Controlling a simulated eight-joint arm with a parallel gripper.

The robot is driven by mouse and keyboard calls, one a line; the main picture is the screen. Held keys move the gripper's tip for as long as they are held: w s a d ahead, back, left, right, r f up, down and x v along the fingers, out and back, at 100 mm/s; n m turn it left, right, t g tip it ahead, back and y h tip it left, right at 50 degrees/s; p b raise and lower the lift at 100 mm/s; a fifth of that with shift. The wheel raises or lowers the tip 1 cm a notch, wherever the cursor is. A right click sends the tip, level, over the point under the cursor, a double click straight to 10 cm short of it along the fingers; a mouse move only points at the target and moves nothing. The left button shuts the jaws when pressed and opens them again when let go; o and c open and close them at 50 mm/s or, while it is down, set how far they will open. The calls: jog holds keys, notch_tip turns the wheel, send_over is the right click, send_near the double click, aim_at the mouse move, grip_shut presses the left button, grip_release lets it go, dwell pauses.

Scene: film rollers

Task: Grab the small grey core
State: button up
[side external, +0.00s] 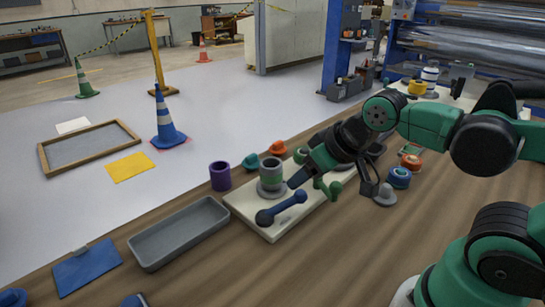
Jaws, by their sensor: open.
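Two grey pieces could be the small grey core, and I cannot tell which is meant. A small grey flanged piece (385,197) sits on the brown table, right of the pale board. A grey upright cylinder with a green band (271,188) stands on the pale board (245,209). My gripper (330,188) is open, reaching in from the right over the board. One dark finger is near the cylinder's right side; the other dark part hangs close to the left of the flanged piece. I see nothing held. A green piece (328,188) shows between them.
A dark blue dumbbell-shaped piece (281,209) lies on the board's front. A purple cup (220,176) and an empty grey tray (179,233) are to the left. Blue and orange rings (399,177) stand right of the board.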

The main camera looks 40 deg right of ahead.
jog(key=o, duration=0.6)
jog(key=shift+c, duration=0.2)
jog(key=n+g+y, duration=0.2)
jog(key=n+y, duration=1)
send_near(263, 169)
jog(key=shift+w+a+f, duration=0.75)
jog(key=shift+w, duration=0.15)
jog(key=shift+d+f+n, duration=0.2)
jog(key=shift+n, duration=0.3)
jog(key=shift+f, duration=0.1)
jog(key=shift+x, duration=2.7)
